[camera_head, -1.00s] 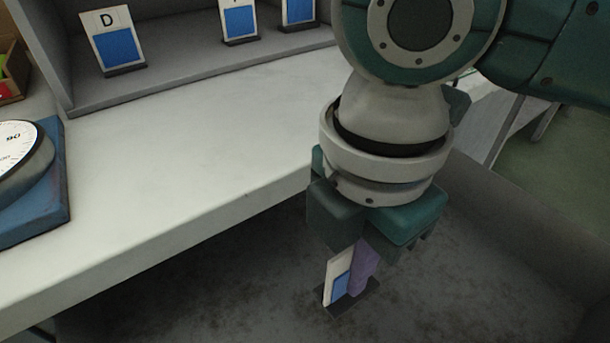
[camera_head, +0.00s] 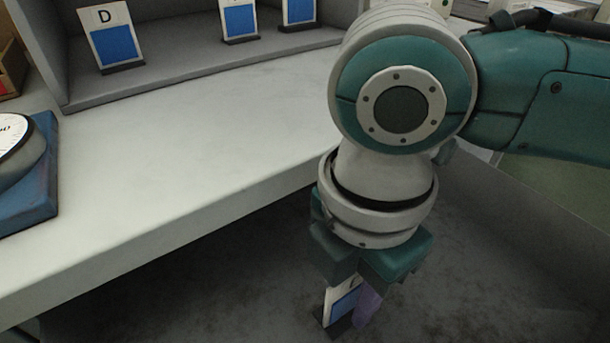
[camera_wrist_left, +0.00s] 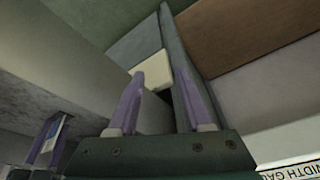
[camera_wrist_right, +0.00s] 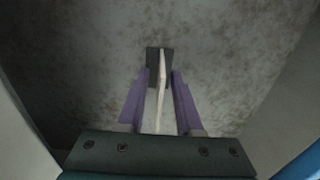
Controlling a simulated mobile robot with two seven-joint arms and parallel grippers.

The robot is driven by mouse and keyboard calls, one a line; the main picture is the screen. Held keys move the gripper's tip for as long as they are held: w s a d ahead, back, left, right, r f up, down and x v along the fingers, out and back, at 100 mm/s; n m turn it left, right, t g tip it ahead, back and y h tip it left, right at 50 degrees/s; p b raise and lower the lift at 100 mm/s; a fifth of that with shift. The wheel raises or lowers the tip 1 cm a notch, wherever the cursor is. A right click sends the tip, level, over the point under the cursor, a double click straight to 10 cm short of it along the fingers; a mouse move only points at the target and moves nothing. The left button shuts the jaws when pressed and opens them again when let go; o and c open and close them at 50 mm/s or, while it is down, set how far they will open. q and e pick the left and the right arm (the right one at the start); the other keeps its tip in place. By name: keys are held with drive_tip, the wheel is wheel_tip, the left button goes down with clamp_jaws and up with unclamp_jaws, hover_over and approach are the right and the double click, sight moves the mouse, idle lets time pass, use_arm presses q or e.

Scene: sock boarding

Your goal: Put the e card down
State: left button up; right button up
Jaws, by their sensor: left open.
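The e card (camera_head: 342,302) is a white and blue card on a dark foot, upright beside the table's front edge, over the dark grey floor of a bin-like space. Its letter is mostly hidden under my right gripper (camera_head: 358,307). In the right wrist view, the thin card (camera_wrist_right: 161,85) stands edge-on between the purple fingers of that gripper (camera_wrist_right: 160,72), with a narrow gap on each side. I cannot tell whether the foot touches the floor. My left gripper (camera_wrist_left: 160,75) is open, with a small pale block (camera_wrist_left: 147,68) beyond its fingers.
A shelf (camera_head: 200,72) at the back holds a D card (camera_head: 112,42) and two more cards (camera_head: 238,20). The white table (camera_head: 150,180) is clear in the middle. A dial on a blue base (camera_head: 35,185) stands at the left. A grey wall (camera_head: 540,215) bounds the right side.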

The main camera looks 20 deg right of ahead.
wheel_tip(320, 180, up, 12)
drive_tip(key=p, duration=0.5)
drive_tip(key=shift+r, duration=0.15)
drive_tip(key=s+a+f+m+t+y, duration=0.1)
drive_tip(key=s+a+f+m+y, duration=0.15)
drive_tip(key=a+m, duration=0.3)
drive_tip(key=s+d+f+m+t+h, duration=0.1)
drive_tip(key=s+d+m, duration=0.3)
drive_tip(key=d+m, duration=0.3)
drive_tip(key=s+d+f+m+t+h, duration=0.1)
drive_tip(key=s+d+m, duration=0.2)
drive_tip(key=d+m, duration=0.4)
drive_tip(key=shift+s+f+t, duration=0.25)
drive_tip(key=shift+s+t, duration=0.05)
drive_tip(key=shift+s, duration=0.1)
drive_tip(key=shift+d+r+m, duration=0.1)
drive_tip(key=shift+m, duration=0.15)
